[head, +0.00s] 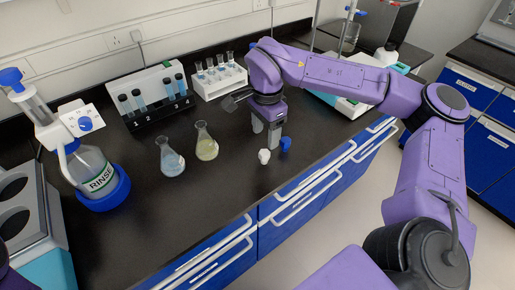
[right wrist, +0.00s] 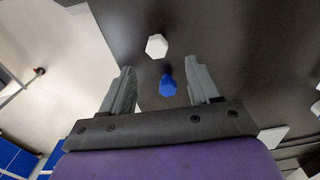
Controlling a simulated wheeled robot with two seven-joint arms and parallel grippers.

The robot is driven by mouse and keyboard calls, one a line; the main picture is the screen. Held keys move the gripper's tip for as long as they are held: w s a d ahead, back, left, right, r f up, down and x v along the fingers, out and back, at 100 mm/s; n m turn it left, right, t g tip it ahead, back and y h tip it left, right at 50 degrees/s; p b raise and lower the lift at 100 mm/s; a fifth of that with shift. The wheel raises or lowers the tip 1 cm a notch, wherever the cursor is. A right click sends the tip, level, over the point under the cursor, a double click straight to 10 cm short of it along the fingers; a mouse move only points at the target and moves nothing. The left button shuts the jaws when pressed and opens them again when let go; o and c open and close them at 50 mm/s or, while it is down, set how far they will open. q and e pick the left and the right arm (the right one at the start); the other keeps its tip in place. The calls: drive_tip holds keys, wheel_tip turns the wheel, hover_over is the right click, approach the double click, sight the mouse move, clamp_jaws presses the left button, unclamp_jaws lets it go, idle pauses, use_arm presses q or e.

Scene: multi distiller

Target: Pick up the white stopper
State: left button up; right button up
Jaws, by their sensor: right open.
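The white stopper (head: 264,156) stands on the black bench top near its front edge, just left of a blue stopper (head: 286,144). In the right wrist view the white stopper (right wrist: 157,45) lies beyond the fingertips, a little left of the middle between them. The blue stopper (right wrist: 167,86) shows between the two fingers. My right gripper (head: 265,138) is open and empty, pointing down close above and behind the stoppers; its fingers also show in the right wrist view (right wrist: 164,80). My left gripper is not in view.
Two flasks, one with blue liquid (head: 171,160) and one with yellowish liquid (head: 206,146), stand left of the stoppers. A white tube rack (head: 220,84) stands behind my right gripper. A rinse bottle (head: 93,172) stands at the left. The bench front is clear.

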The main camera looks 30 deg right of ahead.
sight(263, 152)
drive_tip(key=f, duration=0.7)
drive_tip(key=shift+s+a+f+p, duration=0.2)
drive_tip(key=shift+a+f+p, duration=0.15)
drive_tip(key=shift+f+p, duration=0.05)
drive_tip(key=shift+s+d+f, duration=0.1)
drive_tip(key=shift+f, duration=0.4)
drive_tip(key=c, duration=1)
